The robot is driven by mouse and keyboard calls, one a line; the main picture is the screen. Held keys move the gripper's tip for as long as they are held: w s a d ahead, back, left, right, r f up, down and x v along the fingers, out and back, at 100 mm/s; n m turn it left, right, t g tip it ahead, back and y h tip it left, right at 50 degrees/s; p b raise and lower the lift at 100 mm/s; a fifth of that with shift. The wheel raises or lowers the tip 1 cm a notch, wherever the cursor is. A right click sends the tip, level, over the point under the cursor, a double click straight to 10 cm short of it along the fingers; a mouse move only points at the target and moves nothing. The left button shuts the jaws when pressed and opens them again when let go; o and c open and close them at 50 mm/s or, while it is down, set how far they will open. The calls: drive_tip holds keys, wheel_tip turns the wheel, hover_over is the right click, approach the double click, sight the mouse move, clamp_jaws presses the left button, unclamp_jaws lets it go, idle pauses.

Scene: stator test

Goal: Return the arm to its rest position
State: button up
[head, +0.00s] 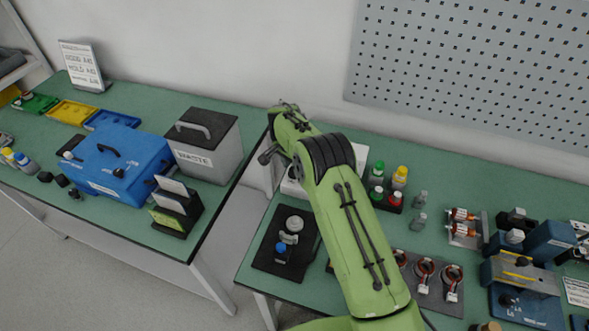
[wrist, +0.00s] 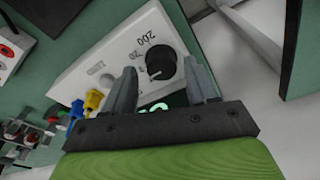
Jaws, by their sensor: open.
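My green arm (head: 352,235) reaches from the bottom of the head view up and back over the right-hand bench. Its far end is near the gap between the two benches. In the wrist view my gripper (wrist: 160,68) has its two grey fingers apart, with nothing held between them. Beyond the fingers is a white instrument box (wrist: 98,72) with a black knob (wrist: 161,62), printed numbers and a partly hidden green display. I cannot tell whether the fingers touch the box. In the head view the arm hides most of the box.
The right bench holds a dark tray (head: 262,262), a rack of capped bottles (head: 386,200), copper-wound rings (head: 424,270) and a blue fixture (head: 527,305). The left bench holds a blue case (head: 118,165) and a grey waste bin (head: 215,150). A pegboard (head: 480,70) hangs behind.

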wheel_tip(320, 180, up, 6)
drive_tip(key=p, duration=0.3)
drive_tip(key=shift+f, duration=0.4)
drive_tip(key=shift+r, duration=0.15)
drive_tip(key=s+d+r+n+t, duration=0.15)
drive_tip(key=s+d+r, duration=0.25)
drive_tip(key=s+r, duration=0.6)
drive_tip(key=s+d+r+n+t, duration=0.1)
drive_tip(key=s+d+r+n, duration=0.3)
drive_tip(key=r, duration=1)
drive_tip(key=s+d+n+t, duration=0.1)
drive_tip(key=s, duration=1.1)
drive_tip(key=s+d+n+t+y, duration=0.1)
drive_tip(key=s+d+n, duration=0.1)
drive_tip(key=s, duration=1)
drive_tip(key=shift+s+d+f, duration=0.15)
drive_tip(key=shift+d+f, duration=0.1)
drive_tip(key=shift+f, duration=0.15)
